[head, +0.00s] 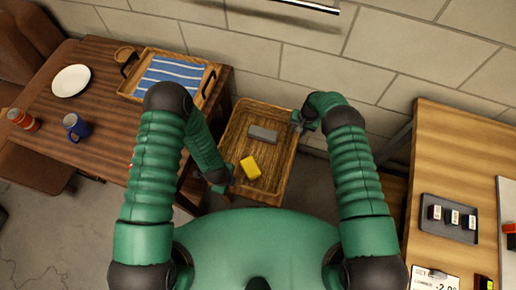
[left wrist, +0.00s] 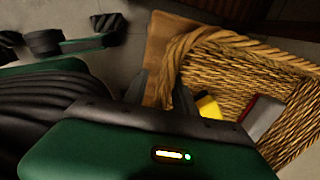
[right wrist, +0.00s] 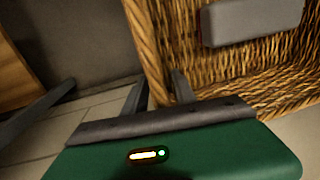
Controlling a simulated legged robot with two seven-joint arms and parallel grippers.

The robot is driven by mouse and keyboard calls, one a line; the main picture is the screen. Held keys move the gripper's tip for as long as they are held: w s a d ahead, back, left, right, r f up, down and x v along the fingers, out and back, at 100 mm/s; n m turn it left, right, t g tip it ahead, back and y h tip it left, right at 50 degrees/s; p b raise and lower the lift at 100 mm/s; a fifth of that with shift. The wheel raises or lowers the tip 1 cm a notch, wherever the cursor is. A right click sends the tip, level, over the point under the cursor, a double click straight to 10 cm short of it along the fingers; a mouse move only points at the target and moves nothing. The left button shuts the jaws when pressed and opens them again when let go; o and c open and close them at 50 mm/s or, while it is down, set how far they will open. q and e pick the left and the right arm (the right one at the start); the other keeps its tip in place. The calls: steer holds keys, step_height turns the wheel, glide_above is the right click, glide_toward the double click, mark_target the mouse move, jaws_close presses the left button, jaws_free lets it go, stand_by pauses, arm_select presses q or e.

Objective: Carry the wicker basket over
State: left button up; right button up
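The wicker basket (head: 238,132) stands low between two tables, with a grey block (head: 263,134) and a yellow block (head: 250,168) inside. My left gripper (head: 228,181) is at its left side near the front. In the left wrist view the woven rim (left wrist: 215,38) comes down to the fingers. My right gripper (head: 299,122) is at the right side. In the right wrist view the rim (right wrist: 142,40) runs down between its two fingers (right wrist: 160,88). The pictures do not show whether either gripper is clamped on the rim.
The left table (head: 105,110) holds a white plate (head: 71,80), a blue mug (head: 75,126), a red jar (head: 23,119) and a wooden tray (head: 195,62) with a striped cloth. The right table (head: 445,130) holds a grey tray (head: 430,232) of small items. A block wall stands behind.

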arm_select(q)
jaws_close()
arm_select(e)
jaws_close()
arm_select(q)
steer(key=shift+r, duration=0.1)
arm_select(e)
steer(key=shift+r, duration=0.15)
stand_by(0.9)
